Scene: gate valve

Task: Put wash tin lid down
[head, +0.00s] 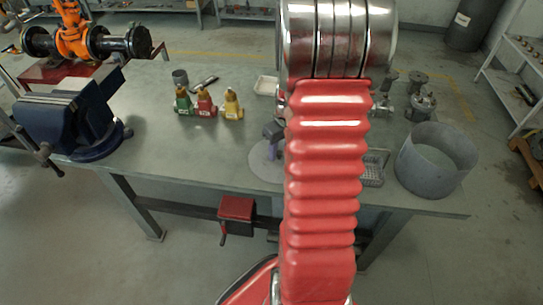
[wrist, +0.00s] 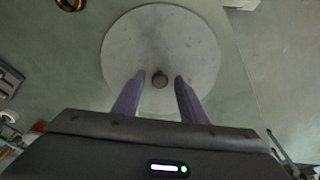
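The wash tin lid (head: 262,172) is a flat, pale grey disc that appears to lie on the bench, partly hidden by my arm in the head view. My gripper (wrist: 160,76) is open over the lid. My gripper also shows in the head view (head: 272,140). The wash tin (head: 420,176), a grey open-topped cylinder, stands at the bench's right end.
A wire basket (head: 373,169) stands between my arm and the tin. Green (head: 184,101), red (head: 204,102) and yellow (head: 232,105) pieces stand behind the lid to the left. A blue vise (head: 75,125) is at the left end. The bench (head: 200,150) is clear left of the lid.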

